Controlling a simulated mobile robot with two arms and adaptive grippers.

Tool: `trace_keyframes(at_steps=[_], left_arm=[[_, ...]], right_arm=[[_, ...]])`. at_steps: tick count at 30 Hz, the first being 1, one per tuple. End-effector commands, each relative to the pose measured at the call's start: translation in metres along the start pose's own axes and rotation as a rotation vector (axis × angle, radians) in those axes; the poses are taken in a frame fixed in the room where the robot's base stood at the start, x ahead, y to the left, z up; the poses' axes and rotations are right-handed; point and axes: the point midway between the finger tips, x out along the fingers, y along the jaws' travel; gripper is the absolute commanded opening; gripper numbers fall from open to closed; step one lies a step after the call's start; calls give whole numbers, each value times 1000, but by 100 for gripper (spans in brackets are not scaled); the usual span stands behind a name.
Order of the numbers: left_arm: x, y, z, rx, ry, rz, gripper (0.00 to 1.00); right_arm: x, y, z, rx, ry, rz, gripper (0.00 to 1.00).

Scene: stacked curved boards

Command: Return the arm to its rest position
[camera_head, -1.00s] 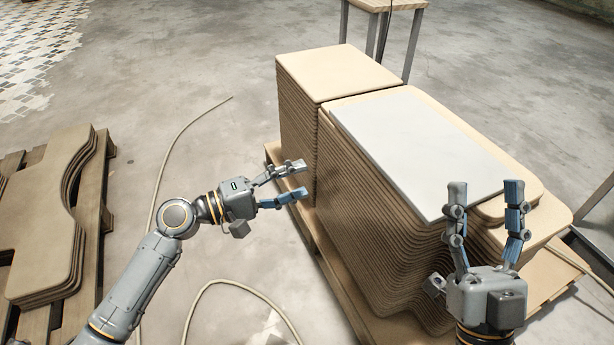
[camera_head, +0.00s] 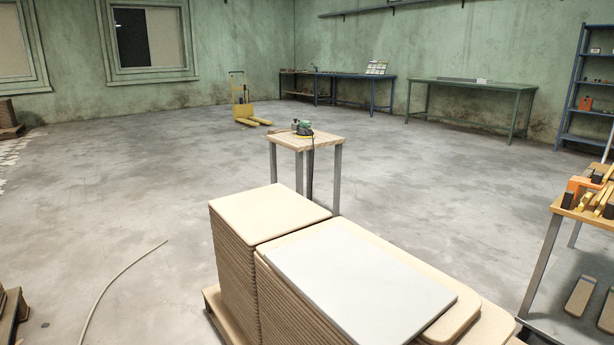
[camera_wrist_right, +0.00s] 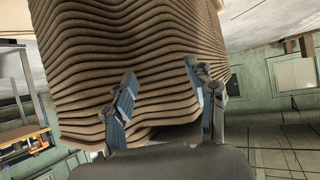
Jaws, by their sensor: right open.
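My right gripper (camera_wrist_right: 163,98) shows in the right wrist view with its two fingers apart and nothing between them. The wavy edges of the stacked curved boards (camera_wrist_right: 130,50) fill the picture behind the fingers; I cannot tell how far off they are. In the head view the stacked boards (camera_head: 290,310) stand at the bottom middle, with a grey-white sheet (camera_head: 360,285) lying on top. A second, squarer stack (camera_head: 270,213) stands against it at the left. Neither arm shows in the head view, so my left gripper is out of sight.
A small wooden table (camera_head: 305,141) with a sander (camera_head: 303,130) stands behind the stacks. A tool table (camera_head: 570,210) is at the right. A cable (camera_head: 115,280) lies on the floor at the left. A yellow pallet truck (camera_head: 243,108) and workbenches stand far back. Much floor is open.

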Motion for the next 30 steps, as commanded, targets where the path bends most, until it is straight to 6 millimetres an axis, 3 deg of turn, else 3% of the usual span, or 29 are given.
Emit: trace_keyframes(at_steps=[3,6,15,20,30], left_arm=[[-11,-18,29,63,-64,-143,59],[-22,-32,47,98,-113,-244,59],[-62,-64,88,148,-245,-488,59],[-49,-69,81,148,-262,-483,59],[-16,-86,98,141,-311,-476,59]], right_arm=[[-9,6,50,3,-217,13,57],[-20,9,82,6,-365,21,57],[-66,15,153,18,-720,39,57],[-51,15,153,17,-733,35,57],[-27,13,185,14,-779,24,57]])
